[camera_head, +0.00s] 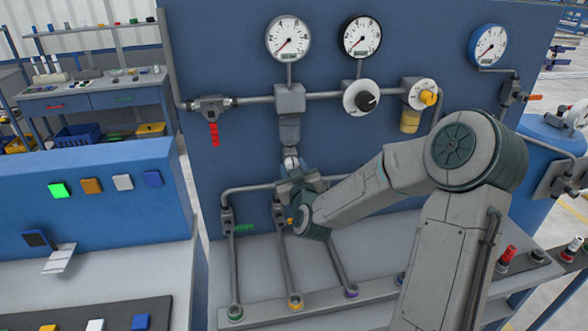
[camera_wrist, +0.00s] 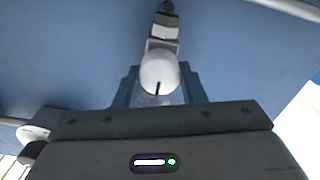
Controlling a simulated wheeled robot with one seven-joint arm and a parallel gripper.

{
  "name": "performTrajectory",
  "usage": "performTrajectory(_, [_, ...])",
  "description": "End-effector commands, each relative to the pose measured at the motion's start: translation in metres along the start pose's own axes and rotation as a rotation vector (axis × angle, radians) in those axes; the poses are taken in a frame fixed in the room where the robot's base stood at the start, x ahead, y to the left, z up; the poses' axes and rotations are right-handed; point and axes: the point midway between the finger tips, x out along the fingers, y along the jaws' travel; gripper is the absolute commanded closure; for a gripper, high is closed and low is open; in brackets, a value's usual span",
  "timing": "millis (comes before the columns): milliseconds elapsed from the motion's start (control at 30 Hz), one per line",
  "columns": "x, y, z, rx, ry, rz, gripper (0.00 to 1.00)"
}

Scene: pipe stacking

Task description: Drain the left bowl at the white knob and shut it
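The left bowl (camera_head: 289,130) is a grey cup hanging under a square body on the upper pipe, below the left white gauge. The white knob (camera_head: 291,163) sits at its lower end. In the wrist view the rounded white knob (camera_wrist: 158,68) shows a dark line on its face, with the bowl (camera_wrist: 165,28) beyond it. My gripper (camera_head: 297,178) is just under the bowl, pointing up. In the wrist view the fingers of my gripper (camera_wrist: 159,82) stand on either side of the knob, very close to it. I cannot tell whether they touch it.
A black knob (camera_head: 362,98) and a yellow knob (camera_head: 428,97) are farther right on the pipe. A red-handled valve (camera_head: 213,128) is at the left. Lower pipes (camera_head: 250,188) run close around my gripper. The blue panel (camera_head: 230,60) is behind.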

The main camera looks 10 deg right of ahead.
Motion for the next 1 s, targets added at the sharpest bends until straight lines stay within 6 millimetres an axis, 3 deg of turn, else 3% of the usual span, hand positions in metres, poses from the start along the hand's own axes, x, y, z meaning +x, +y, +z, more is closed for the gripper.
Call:
performTrajectory(467, [-0.0002, -0.0006, 0.0032, 0.042, 0.004, 0.003, 0.86])
performTrajectory(1000, [-0.0007, -0.001, 0.0044, 0.26, 0.004, 0.001, 0.86])
